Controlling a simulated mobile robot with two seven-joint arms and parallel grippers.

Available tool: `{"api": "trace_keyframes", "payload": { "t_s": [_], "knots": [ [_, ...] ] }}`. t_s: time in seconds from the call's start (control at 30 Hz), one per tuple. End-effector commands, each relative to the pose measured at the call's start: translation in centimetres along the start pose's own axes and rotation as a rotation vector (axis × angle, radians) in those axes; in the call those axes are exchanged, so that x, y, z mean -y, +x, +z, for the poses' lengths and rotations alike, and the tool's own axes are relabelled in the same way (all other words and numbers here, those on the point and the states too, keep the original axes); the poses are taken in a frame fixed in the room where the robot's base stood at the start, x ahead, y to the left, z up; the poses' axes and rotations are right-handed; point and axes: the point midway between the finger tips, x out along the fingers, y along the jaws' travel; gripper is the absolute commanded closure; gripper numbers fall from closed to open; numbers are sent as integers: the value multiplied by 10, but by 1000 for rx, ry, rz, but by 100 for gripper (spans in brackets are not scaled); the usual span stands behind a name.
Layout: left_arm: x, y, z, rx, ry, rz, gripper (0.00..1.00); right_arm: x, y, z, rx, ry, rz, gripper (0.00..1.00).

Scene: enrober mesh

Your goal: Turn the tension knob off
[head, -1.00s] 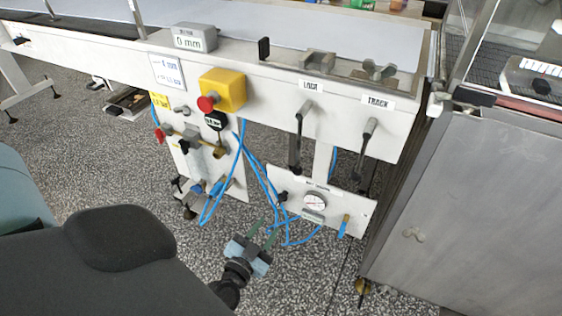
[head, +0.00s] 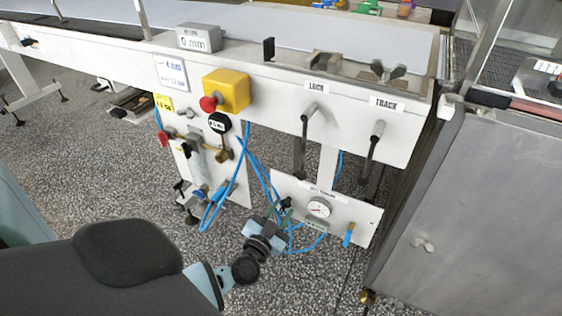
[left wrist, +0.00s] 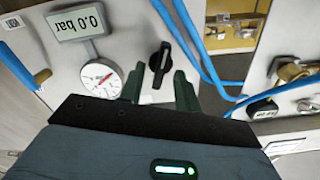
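The tension knob is a small black knob (head: 287,203) at the left of the lower white panel (head: 345,213). In the left wrist view the black knob (left wrist: 160,63) has an elongated grip with a white mark and stands close to upright in the picture. My left gripper (head: 279,211) is at this panel, just in front of the knob. In the left wrist view the left gripper (left wrist: 159,80) is open, with its green fingers on either side of the knob's lower end; I cannot tell whether they touch it. My right gripper is not in view.
A round gauge (left wrist: 101,78) and a display (left wrist: 80,22) reading 0.0 bar sit beside the knob. Blue hoses (head: 262,180) hang close to the gripper. The LOCK lever (head: 304,140) and TRACK lever (head: 372,150) hang above.

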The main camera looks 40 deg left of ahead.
Motion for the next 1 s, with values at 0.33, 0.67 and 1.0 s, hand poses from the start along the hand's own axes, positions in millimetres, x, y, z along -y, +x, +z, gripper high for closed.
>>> {"api": "trace_keyframes", "payload": {
  "t_s": [0.33,0.67,1.0],
  "knots": [
    [0,3,0,-1,0,1,71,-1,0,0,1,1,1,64],
    [0,3,0,-1,0,0,100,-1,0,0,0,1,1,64],
    [0,3,-1,0,-59,0,100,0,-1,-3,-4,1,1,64]
  ]
}}
